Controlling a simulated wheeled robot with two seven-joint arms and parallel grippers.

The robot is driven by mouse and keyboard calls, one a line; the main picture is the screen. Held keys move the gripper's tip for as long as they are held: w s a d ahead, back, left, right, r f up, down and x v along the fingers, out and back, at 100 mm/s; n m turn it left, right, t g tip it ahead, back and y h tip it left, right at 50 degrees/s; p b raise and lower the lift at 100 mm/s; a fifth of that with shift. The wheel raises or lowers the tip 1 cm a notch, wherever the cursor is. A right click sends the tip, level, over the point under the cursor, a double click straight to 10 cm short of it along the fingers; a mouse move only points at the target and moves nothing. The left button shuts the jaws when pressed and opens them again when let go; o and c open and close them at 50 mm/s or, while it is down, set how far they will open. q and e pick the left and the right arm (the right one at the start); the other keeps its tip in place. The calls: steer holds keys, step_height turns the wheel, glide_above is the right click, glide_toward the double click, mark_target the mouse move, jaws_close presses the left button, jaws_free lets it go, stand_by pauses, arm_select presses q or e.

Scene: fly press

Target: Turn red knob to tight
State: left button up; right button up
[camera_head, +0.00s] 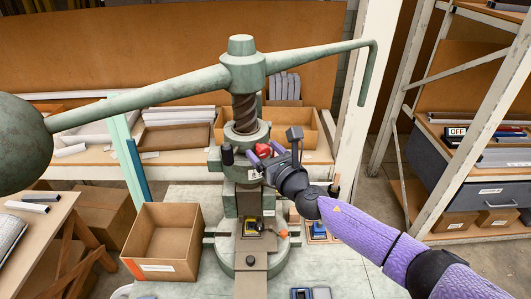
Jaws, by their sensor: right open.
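The red knob (262,146) sits on the upper body of the green fly press (244,112), below its screw. My right gripper (263,157), with purple fingers, is open right at the knob, just below and in front of it. The fingers hide part of the knob, and I cannot tell whether they touch it. The knob's tight marking is not readable. My left gripper is not in view.
The press's long handle (318,53) and round weight (22,146) span the space above. An open cardboard box (166,259) stands left of the press. A small yellow-and-black piece (251,227) and an orange knob (283,234) are at its base. A shelf rack (461,177) stands right.

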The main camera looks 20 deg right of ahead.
steer(key=shift+c, duration=0.3)
jaws_close()
steer(key=shift+m, duration=0.3)
steer(key=m, duration=0.8)
steer(key=shift+d+m, duration=0.1)
steer(key=shift+m, duration=0.2)
steer(key=m, duration=0.4)
steer(key=shift+f, duration=0.1)
steer(key=m, duration=0.4)
steer(key=shift+m+p, duration=0.3)
steer(key=shift+m, duration=0.2)
